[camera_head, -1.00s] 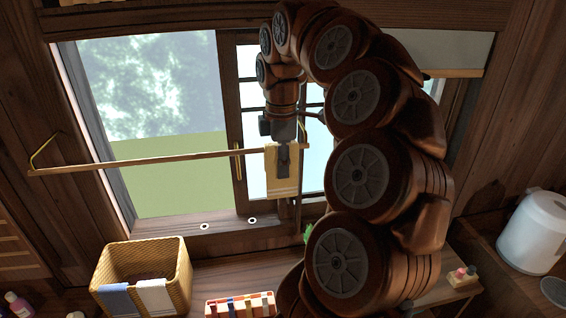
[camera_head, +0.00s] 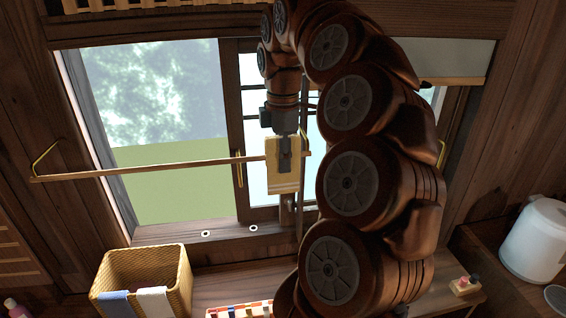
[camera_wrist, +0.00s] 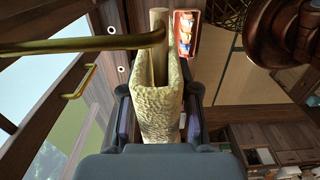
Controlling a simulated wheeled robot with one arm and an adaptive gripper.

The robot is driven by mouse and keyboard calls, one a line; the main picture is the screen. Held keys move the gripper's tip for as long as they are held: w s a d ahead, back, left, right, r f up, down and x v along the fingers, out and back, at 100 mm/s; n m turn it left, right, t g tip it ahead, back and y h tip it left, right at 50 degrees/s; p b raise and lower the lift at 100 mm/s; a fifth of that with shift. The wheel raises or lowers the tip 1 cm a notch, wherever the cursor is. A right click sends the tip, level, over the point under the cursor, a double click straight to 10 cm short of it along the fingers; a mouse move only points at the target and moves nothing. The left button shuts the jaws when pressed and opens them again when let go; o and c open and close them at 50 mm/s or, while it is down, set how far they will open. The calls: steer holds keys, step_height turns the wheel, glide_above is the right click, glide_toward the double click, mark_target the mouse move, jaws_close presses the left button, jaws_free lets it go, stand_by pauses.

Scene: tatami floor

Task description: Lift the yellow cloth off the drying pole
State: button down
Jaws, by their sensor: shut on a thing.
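The yellow cloth (camera_head: 283,182) hangs folded at the right part of the drying pole (camera_head: 130,168), in front of the window. Its upper edge now stands above the pole's line, and its two layers hang down past the pole. My gripper (camera_head: 284,160) points down and is shut on the cloth's upper part. In the wrist view, my gripper (camera_wrist: 157,125) has a finger on each side of the cloth (camera_wrist: 158,100). The wooden pole (camera_wrist: 159,22) runs in between the cloth's layers there. Whether the cloth still touches the pole is not clear.
Brass brackets (camera_head: 45,155) hold the pole. A wicker basket (camera_head: 178,275) with blue and white cloths over its rim stands below left. A tray of coloured items (camera_head: 240,309) is below the cloth. A white appliance (camera_head: 538,240) stands right. My arm hides much of the centre right.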

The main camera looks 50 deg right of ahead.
steer(key=shift+r, duration=1.65)
steer(key=shift+s+d+r, duration=0.1)
steer(key=shift+s+r, duration=0.05)
steer(key=shift+r, duration=0.8)
steer(key=shift+r, duration=0.1)
steer(key=s+a+b, duration=0.1)
steer(key=s+a, duration=0.6)
steer(key=s, duration=0.2)
steer(key=shift+s+a+b, duration=0.2)
steer(key=shift+a+b, duration=0.05)
steer(key=shift+b, duration=0.1)
